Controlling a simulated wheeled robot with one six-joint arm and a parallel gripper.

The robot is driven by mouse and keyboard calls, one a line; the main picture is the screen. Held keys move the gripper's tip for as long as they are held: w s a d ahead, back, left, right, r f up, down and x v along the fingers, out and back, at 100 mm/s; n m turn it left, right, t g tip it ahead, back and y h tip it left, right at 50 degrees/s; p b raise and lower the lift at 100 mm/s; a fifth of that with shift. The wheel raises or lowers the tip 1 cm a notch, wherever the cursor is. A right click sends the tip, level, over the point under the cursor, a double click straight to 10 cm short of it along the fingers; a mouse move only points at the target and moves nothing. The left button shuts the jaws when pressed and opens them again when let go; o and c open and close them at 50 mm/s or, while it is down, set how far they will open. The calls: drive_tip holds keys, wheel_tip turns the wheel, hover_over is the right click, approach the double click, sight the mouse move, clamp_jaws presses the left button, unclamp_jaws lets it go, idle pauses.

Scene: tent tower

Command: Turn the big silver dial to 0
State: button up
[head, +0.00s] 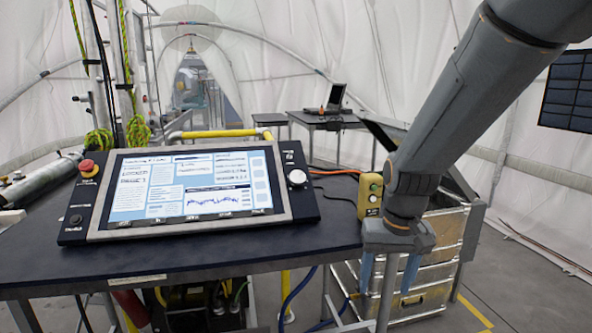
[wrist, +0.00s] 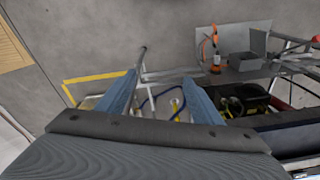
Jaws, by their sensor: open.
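The big silver dial (head: 297,177) is a round knob on the black right side of the control console (head: 190,192), which lies tilted on the dark table. Its marks are too small to read. My gripper (head: 388,285) is open and empty, pointing down past the table's right front edge. It is to the right of the dial, lower in the picture, and apart from it. In the wrist view my gripper (wrist: 162,98) shows two blue fingers spread apart over the floor. The dial is not visible in the wrist view.
A yellow button box (head: 369,196) stands on the table (head: 200,257) between the console and my arm. Silver cases (head: 432,250) are stacked below my arm. A red emergency button (head: 88,168) is on the console's left side. A laptop (head: 336,97) stands on a far table.

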drive_tip(key=w+a+r+t+p, duration=0.1)
drive_tip(key=w+a+r, duration=0.35)
drive_tip(key=w, duration=0.45)
drive_tip(key=w+a+r+t+p, duration=0.1)
drive_tip(key=w+a+r, duration=0.2)
drive_tip(key=w+r, duration=0.35)
drive_tip(key=t+y+p, duration=0.1)
drive_tip(key=y+p, duration=0.1)
approach(298, 176)
drive_tip(key=f, duration=0.1)
drive_tip(key=p+x, duration=0.1)
drive_tip(key=x, duration=0.2)
drive_tip(key=p+x, duration=0.1)
drive_tip(key=x, duration=0.3)
drive_tip(key=shift+w+a+f, duration=0.1)
drive_tip(key=shift+w+f, duration=0.1)
drive_tip(key=shift+w, duration=0.15)
drive_tip(key=c, duration=1.1)
drive_tip(key=shift+o, duration=0.2)
